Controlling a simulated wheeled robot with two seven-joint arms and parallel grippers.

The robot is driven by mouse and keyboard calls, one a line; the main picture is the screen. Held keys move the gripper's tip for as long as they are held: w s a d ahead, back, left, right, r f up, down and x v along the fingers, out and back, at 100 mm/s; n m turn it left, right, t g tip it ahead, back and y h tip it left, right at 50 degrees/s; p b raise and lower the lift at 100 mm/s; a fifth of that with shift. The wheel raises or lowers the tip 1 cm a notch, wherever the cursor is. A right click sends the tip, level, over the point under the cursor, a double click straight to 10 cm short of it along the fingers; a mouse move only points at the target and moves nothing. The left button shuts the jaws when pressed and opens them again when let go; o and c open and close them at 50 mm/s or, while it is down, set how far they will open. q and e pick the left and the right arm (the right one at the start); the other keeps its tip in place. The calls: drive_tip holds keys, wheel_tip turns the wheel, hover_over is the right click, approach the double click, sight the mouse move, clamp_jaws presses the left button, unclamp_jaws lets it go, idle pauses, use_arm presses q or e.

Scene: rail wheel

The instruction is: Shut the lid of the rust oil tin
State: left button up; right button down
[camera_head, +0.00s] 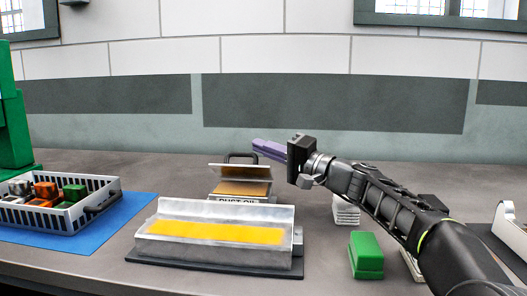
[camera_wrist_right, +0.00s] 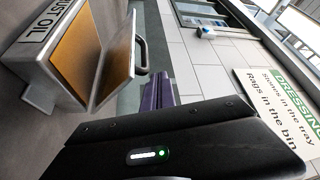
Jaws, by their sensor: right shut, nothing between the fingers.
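The rust oil tin (camera_head: 238,200) stands on the bench behind a long metal box, its label facing front. Its lid (camera_head: 241,172) is open and raised at the back, with a dark handle behind it. In the right wrist view the tin (camera_wrist_right: 42,92) and its open lid (camera_wrist_right: 118,62) show at the left, with brown-gold inner faces. My right gripper (camera_head: 258,146) has purple fingers, shut and empty, above and just behind the raised lid. Its fingers also show in the right wrist view (camera_wrist_right: 158,92), to the right of the lid. My left gripper is out of view.
A long metal box (camera_head: 170,245) with a yellow inside sits in front of the tin. A white basket (camera_head: 70,218) of coloured blocks lies on a blue mat (camera_head: 125,212) at left. A green block (camera_head: 366,256) and a white stack (camera_head: 346,212) stand right, near my arm.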

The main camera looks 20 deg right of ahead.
wheel_tip(320, 180, up, 9)
drive_tip(key=p, duration=0.3)
drive_tip(key=shift+f, duration=0.1)
